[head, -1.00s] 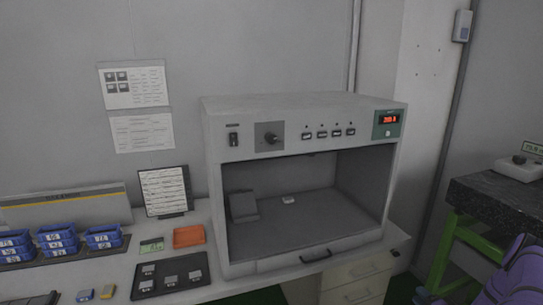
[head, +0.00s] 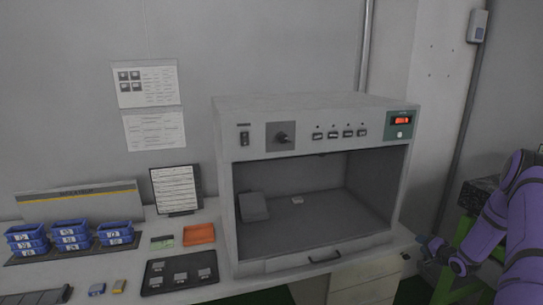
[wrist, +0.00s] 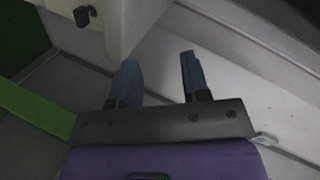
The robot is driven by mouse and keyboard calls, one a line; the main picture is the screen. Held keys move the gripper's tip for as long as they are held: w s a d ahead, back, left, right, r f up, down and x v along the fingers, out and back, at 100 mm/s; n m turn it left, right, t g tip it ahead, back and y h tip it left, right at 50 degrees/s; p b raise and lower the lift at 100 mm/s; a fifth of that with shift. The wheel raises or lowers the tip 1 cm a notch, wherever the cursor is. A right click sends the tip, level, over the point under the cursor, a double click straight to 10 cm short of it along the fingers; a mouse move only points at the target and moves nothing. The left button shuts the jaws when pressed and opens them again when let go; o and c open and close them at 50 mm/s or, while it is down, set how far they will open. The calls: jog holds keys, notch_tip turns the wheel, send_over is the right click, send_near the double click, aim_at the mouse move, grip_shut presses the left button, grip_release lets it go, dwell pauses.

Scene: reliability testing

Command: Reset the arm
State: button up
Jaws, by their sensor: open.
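My purple arm is at the right of the head view, with my gripper (head: 446,256) at its lower end, beside the right end of the bench. In the wrist view my gripper (wrist: 158,82) has its two blue-grey fingers apart, with nothing between them. Pale bench or cabinet surfaces and the floor show past the fingers.
A grey test chamber (head: 300,112) with an open front stands on the bench (head: 215,290); a small white item (head: 298,200) lies inside. Blue bins (head: 70,236), an orange tray (head: 199,234) and a dark tray (head: 165,287) are to its left. A green-framed table (head: 448,283) is behind my arm.

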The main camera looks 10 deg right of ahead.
jog(key=w+a+r+n+g+h, duration=0.15)
jog(key=a+r, duration=0.25)
jog(key=r, duration=0.6)
jog(key=w+a+r+n+g, duration=0.15)
jog(key=a+r, duration=0.25)
jog(key=r, duration=0.5)
jog(key=w+a+r+n+g+h, duration=0.15)
jog(key=a+r, duration=0.25)
jog(key=r, duration=0.6)
jog(key=s+a+r+n, duration=0.2)
jog(key=s+a+r, duration=0.2)
jog(key=a+r, duration=0.45)
jog(key=s+a+r+n+g, duration=0.2)
jog(key=s+a+r, duration=0.9)
jog(key=s+a, duration=0.3)
jog(key=s+a+n+g+y, duration=0.1)
jog(key=s+a, duration=0.4)
jog(key=s, duration=0.6)
jog(key=s+a+n+g+y, duration=0.1)
jog(key=s+a+n, duration=0.2)
jog(key=s, duration=0.9)
jog(key=a, duration=0.2)
jog(key=shift+s+a+f+g+y, duration=0.25)
jog(key=shift+a+g+y, duration=0.1)
jog(key=shift+a+y, duration=0.05)
